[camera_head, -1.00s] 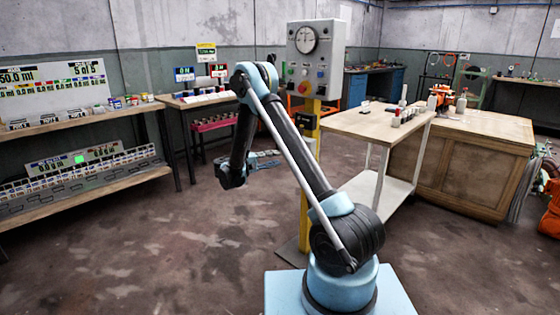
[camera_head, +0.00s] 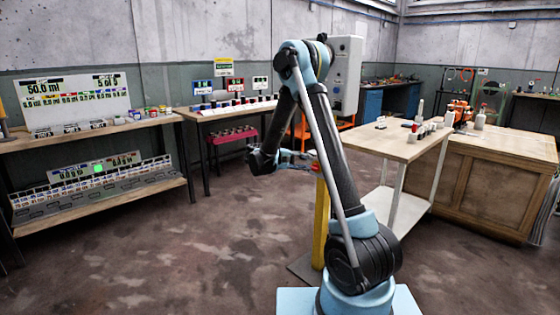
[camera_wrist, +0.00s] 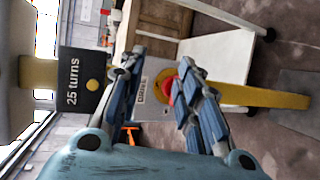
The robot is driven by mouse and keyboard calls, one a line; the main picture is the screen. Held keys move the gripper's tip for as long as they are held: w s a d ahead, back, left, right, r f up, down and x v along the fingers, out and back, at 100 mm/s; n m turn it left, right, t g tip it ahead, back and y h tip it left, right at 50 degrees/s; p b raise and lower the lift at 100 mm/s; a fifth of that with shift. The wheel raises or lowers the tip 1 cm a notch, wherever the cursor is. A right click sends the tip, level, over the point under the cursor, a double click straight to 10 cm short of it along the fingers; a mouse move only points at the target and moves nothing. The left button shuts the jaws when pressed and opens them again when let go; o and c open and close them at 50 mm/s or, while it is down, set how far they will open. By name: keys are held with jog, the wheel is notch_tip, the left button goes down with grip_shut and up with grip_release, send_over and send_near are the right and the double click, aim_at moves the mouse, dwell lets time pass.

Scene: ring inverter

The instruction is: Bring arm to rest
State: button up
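My arm (camera_head: 330,140) is folded, with its elbow high and its forearm hanging down to the left. My gripper (camera_head: 296,160) is low beside the yellow post (camera_head: 321,225), partly hidden behind the arm. In the wrist view my gripper (camera_wrist: 157,66) has its two blue fingers spread apart. Nothing is held between them. A red knob (camera_wrist: 168,92) on a pale plate shows beyond the gap; I cannot tell how far away it is. A dark label reading "25 turns" (camera_wrist: 80,84) is beside the left finger.
A grey control box (camera_head: 347,75) is partly hidden behind my arm. A wooden-topped table (camera_head: 388,145) and a wooden cabinet (camera_head: 490,190) stand at right. A shelf (camera_head: 100,203) and a bench (camera_head: 225,112) stand at left. The floor at front left is clear.

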jog(key=s+d+r+m+g+y, duration=0.1)
jog(key=s+d+r+y, duration=0.2)
jog(key=s+d, duration=0.5)
jog(key=s+d+r+g+y, duration=0.2)
jog(key=s+d+r+y, duration=0.15)
jog(key=s, duration=0.95)
jog(key=s+a+f+m+y, duration=0.1)
jog(key=s+f+y, duration=0.3)
jog(key=s, duration=0.8)
jog(key=s+a+f+m+y, duration=0.2)
jog(key=s+f, duration=0.4)
jog(key=s, duration=0.6)
jog(key=shift+a+y, duration=0.55)
jog(key=shift+y, duration=0.4)
jog(key=shift+s+f, duration=0.1)
jog(key=shift+s, duration=0.15)
